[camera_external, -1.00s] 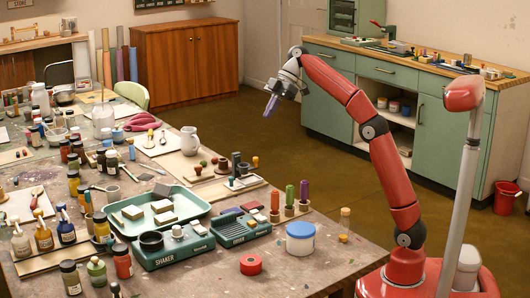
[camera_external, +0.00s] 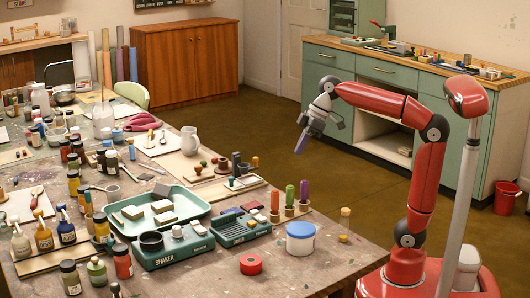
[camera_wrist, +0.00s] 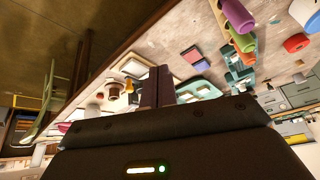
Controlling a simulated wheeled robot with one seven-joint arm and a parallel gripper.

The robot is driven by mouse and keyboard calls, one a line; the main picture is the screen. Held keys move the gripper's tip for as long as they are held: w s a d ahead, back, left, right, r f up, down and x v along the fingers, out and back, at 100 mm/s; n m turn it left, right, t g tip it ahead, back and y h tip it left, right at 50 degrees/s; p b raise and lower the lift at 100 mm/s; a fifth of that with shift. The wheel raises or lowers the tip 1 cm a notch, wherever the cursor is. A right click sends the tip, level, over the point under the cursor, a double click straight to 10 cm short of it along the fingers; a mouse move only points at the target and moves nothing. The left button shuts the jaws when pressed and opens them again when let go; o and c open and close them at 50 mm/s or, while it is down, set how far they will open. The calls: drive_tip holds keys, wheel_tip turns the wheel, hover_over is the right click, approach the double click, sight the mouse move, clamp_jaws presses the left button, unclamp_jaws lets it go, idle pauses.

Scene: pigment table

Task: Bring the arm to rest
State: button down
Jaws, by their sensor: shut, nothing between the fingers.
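My gripper (camera_external: 300,144) hangs in the air beyond the table's right edge, above the brown floor, with its fingers pointing down and a little left. Its fingers are together and nothing shows between them. In the wrist view the dark fingers (camera_wrist: 158,87) stand side by side at the middle, with tabletop items beyond them. My red arm rises from its base at the lower right, bends at the elbow and reaches left to the wrist.
The cluttered pigment table (camera_external: 330,262) fills the left and front, with a blue-lidded tub (camera_external: 300,240) and colored handles near its right side. A green cabinet (camera_external: 325,95) stands behind my arm. A red bucket (camera_external: 506,198) is on the floor at right. Open floor lies between table and cabinet.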

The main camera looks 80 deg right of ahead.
drive_tip(key=s+a+f+m+h, duration=0.2)
drive_tip(key=s+f+m, duration=0.1)
drive_tip(key=s+f, duration=1.3)
wheel_tip(320, 180, down, 3)
drive_tip(key=shift+s+f+t, duration=0.15)
drive_tip(key=shift+s+t, duration=0.15)
drive_tip(key=shift+s, duration=0.05)
idle(1.1)
